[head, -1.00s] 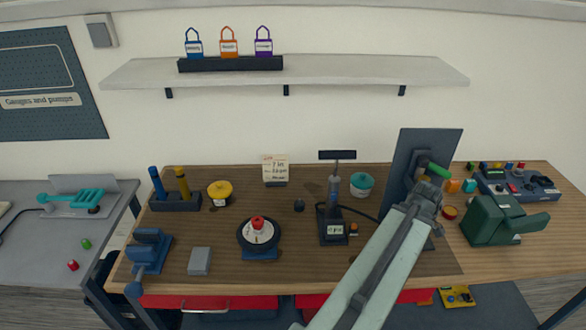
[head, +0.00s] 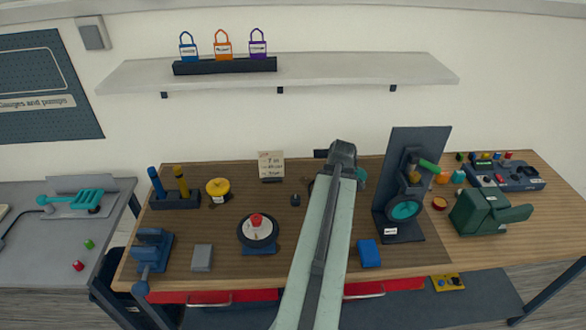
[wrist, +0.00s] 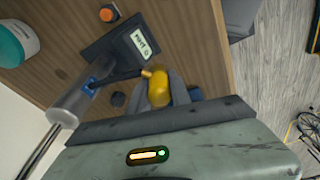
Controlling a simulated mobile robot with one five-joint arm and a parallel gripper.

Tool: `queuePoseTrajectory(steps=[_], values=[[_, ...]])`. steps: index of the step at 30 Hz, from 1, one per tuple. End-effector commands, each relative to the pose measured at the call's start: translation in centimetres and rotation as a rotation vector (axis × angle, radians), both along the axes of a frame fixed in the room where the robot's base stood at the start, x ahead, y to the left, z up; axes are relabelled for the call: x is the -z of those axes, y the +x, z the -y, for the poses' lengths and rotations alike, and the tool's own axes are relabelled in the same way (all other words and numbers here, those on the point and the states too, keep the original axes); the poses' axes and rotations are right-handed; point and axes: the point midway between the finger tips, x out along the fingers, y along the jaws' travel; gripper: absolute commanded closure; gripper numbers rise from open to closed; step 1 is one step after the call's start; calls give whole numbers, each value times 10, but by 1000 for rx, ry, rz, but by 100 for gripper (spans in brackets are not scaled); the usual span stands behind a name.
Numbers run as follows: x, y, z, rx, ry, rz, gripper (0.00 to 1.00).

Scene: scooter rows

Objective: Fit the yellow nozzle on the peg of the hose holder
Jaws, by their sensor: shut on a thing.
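The yellow nozzle (wrist: 158,90) is between the fingers of my gripper (wrist: 163,77) in the wrist view, with its narrow tip toward the upper left. The gripper is shut on it. The nozzle appears over the front of the black pump base (wrist: 105,52), which has a white label, near a dark bar from the grey pump cylinder (wrist: 72,103). A blue clip (wrist: 89,86) sits by the cylinder. I cannot single out the hose holder's peg. In the head view my arm hides most of the pump, the nozzle and my fingers.
A round gauge-like unit (head: 257,228) is at left. A teal-lidded tub (wrist: 15,43) stands behind the pump.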

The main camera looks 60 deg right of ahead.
Motion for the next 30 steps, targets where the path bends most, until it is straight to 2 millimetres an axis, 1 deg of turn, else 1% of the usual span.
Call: queuePoseTrajectory(steps=[1,3,9,11,12,14,17,23,27,30], values=[[-13,19,-7,-16,1,0,100],[-20,41,-16,-29,1,0,100],[-35,91,-39,-30,-3,2,100],[-37,105,-43,-6,-4,4,100],[-38,116,-43,24,-4,3,100],[-36,128,-39,90,-5,3,100],[-30,140,-26,222,-4,1,100],[-17,162,10,551,-6,0,100],[-5,179,43,837,-6,-2,100],[3,182,71,1041,-5,-3,100]])
